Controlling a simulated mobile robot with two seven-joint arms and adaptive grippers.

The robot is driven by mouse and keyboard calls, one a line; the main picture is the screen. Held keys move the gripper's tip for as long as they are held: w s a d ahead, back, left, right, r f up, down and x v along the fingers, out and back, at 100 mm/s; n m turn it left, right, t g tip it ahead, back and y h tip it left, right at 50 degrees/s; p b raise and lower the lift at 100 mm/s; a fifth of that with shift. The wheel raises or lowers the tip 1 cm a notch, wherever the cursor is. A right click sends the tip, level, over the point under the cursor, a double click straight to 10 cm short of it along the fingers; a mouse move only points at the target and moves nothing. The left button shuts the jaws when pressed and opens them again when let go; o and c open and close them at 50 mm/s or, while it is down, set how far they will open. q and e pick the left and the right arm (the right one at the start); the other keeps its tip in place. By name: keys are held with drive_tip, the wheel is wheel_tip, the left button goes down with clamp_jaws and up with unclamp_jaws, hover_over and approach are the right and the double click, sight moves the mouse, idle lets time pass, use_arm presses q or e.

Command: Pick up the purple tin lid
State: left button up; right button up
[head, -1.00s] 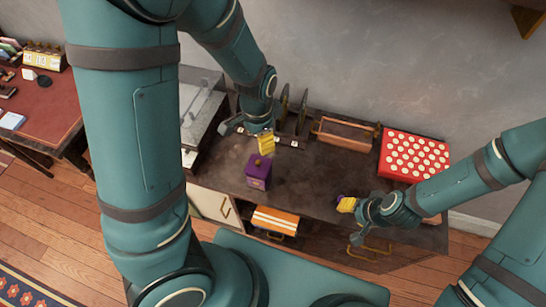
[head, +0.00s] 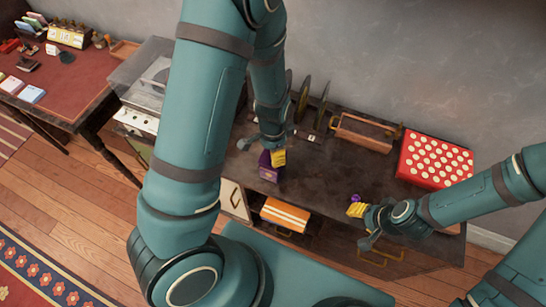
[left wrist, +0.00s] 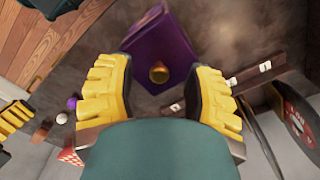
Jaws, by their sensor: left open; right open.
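The purple tin (head: 268,172) stands on the dark cabinet top, partly hidden by my left gripper (head: 278,157), which is over its upper part. In the left wrist view the purple tin lid (left wrist: 150,48) shows from above, with a round gold knob (left wrist: 159,73) at its near part. My left gripper (left wrist: 166,78) is open there, with a yellow finger on each side of the knob and nothing held. I cannot tell whether the fingers touch the lid. My right gripper (head: 356,210) is open near the cabinet's front edge, beside a small purple ball-like thing (head: 356,198).
Dark upright discs (head: 312,108) stand close behind the tin. A wooden rack (head: 366,132) and a red box with cream dots (head: 436,160) stand further right.

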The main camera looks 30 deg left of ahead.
use_arm(q)
drive_tip(key=shift+f, duration=0.6)
clamp_jaws()
drive_tip(key=shift+r, duration=0.1)
